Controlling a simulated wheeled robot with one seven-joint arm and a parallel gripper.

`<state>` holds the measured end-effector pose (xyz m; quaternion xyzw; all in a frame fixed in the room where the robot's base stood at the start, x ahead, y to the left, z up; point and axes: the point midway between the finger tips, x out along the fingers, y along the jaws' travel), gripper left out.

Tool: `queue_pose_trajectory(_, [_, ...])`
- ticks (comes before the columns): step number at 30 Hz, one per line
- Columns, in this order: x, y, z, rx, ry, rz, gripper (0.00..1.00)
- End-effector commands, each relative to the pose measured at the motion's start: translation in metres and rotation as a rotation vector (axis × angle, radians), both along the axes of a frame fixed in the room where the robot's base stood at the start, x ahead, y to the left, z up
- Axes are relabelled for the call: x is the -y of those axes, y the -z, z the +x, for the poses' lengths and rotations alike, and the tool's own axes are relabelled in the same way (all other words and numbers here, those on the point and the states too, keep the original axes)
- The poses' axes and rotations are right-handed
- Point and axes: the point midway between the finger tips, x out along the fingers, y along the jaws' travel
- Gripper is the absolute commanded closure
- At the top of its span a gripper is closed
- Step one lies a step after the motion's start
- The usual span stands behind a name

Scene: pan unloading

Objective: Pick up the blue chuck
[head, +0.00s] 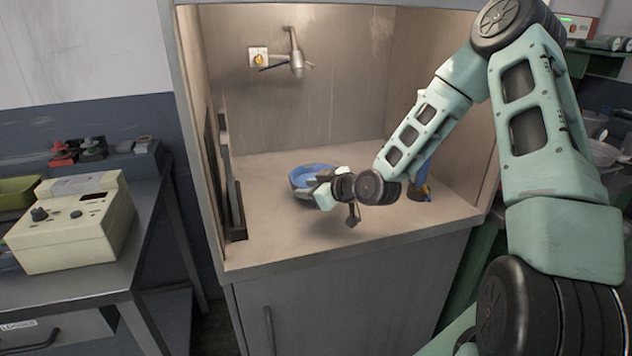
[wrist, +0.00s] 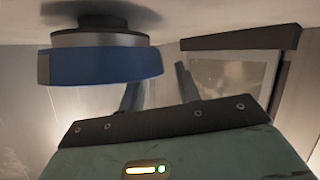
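The blue chuck (head: 309,174) sits on the floor of the box-like bay, partly hidden by my gripper in the head view. In the wrist view the blue chuck (wrist: 105,67) shows at upper left as a wide blue band with grey and black parts against the pale surface. My gripper (head: 312,186) is low over the bay floor, right beside the chuck. In the wrist view its two dark fingers (wrist: 161,82) stand apart with no object clearly between them. The left finger overlaps the chuck's edge in the picture; I cannot tell whether they touch.
A wall fitting (head: 294,62) is on the bay's back wall. A blue upright item (head: 425,178) with a dark base stands at right, partly behind my arm. A dark framed panel (head: 228,185) leans at the left wall. The front bay floor is mostly clear.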

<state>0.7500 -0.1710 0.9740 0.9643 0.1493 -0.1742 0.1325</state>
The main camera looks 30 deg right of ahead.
Motion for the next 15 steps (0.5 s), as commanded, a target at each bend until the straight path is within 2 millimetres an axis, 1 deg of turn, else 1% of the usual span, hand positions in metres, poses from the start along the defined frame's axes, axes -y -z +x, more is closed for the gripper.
queue_pose_trajectory(1, [-0.0022, 0.0014, 0.0064, 0.0, 0.0, 0.002, 0.67])
queue_pose_trajectory(4, [-0.0039, 0.0047, 0.0135, 0.001, 0.0, 0.0, 0.67])
queue_pose_trajectory(11, [-0.004, 0.0063, 0.0153, 0.001, 0.0, -0.001, 0.67])
queue_pose_trajectory(12, [-0.004, 0.0063, 0.0153, 0.001, 0.0, -0.001, 0.7])
queue_pose_trajectory(14, [-0.004, 0.0062, 0.0152, 0.001, 0.0, -0.001, 0.87])
queue_pose_trajectory(15, [-0.004, 0.0062, 0.0152, 0.001, 0.0, -0.001, 0.98])
